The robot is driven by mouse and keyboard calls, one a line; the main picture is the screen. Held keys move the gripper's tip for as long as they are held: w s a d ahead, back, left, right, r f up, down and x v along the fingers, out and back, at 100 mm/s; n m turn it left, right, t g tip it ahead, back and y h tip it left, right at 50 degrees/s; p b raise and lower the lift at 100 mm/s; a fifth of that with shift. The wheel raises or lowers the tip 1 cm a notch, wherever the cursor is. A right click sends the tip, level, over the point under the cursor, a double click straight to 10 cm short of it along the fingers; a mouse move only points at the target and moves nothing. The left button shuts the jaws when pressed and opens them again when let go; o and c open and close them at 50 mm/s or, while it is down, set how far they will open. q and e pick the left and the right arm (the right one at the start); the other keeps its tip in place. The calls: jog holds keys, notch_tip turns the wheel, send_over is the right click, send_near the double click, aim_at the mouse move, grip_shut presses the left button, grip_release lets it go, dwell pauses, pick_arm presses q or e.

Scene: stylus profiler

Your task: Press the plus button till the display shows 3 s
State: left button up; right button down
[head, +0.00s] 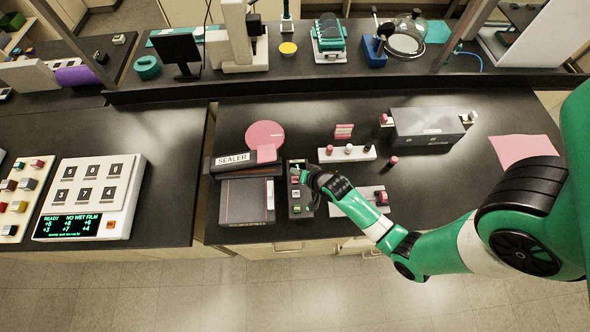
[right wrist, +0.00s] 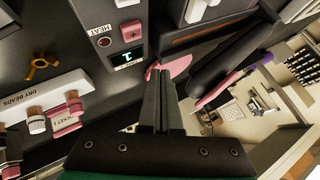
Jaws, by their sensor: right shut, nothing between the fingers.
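A dark control box (head: 299,204) stands beside the black SEALER unit (head: 254,200) on the right bench. In the right wrist view, a red button with a plus sign (right wrist: 132,32) sits on a dark panel, above a small display (right wrist: 127,58) with green glowing characters. They look like a 1, but I cannot read them surely. My right gripper (head: 305,174) is over the control box, partly hiding its top. In the wrist view its fingers (right wrist: 162,76) are shut and empty, and look apart from the button. My left gripper is not in view.
A round pink disc (head: 265,135) lies behind the sealer. A white rack (head: 347,154) with small knobs and a grey box (head: 426,127) stand right of the control box. A white keypad unit (head: 90,196) is on the left bench, across a gap.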

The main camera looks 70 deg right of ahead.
dwell(0.3)
notch_tip(320, 180, up, 4)
jog(key=p, duration=0.3)
send_over(292, 177)
jog(key=s+a, duration=0.1)
jog(key=s, duration=0.1)
jog(key=f+b, duration=0.7)
jog(key=shift+s+a+f+b, duration=0.15)
jog(key=shift+a+f+b, duration=0.05)
jog(key=shift+f+b, duration=0.6)
jog(key=shift+f, duration=0.2)
jog(key=shift+f, duration=0.1)
dwell(0.9)
jog(key=shift+f, duration=0.3)
jog(key=shift+f+b, duration=0.45)
jog(key=shift+b, duration=0.15)
dwell(0.3)
jog(key=shift+r, duration=0.1)
jog(key=shift+r+p, duration=0.75)
jog(key=shift+p, duration=0.15)
